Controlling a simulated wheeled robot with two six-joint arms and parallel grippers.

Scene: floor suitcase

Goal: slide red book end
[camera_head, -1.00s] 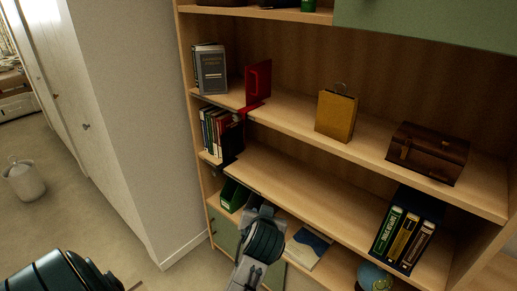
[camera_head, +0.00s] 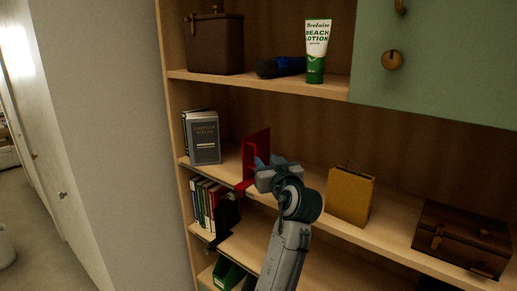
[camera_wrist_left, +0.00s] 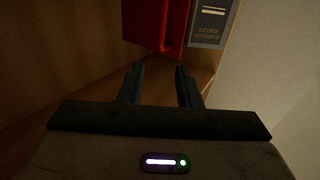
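The red book end (camera_head: 257,146) stands upright on the middle shelf, to the right of the grey books (camera_head: 204,138), with a gap between them. Its red base reaches the shelf's front edge. My left gripper (camera_head: 262,166) is at shelf height just in front and to the right of the book end. In the left wrist view its two fingers (camera_wrist_left: 158,75) are apart with nothing between them, and the red book end (camera_wrist_left: 153,22) is just beyond the fingertips. I cannot tell whether they touch. My right gripper is not in view.
A yellow bag (camera_head: 350,196) stands right of my left gripper, and a brown case (camera_head: 462,236) lies farther right. A lower shelf holds several books (camera_head: 206,205) and a black book end (camera_head: 228,214). Above are a brown basket (camera_head: 215,45) and a lotion tube (camera_head: 317,50).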

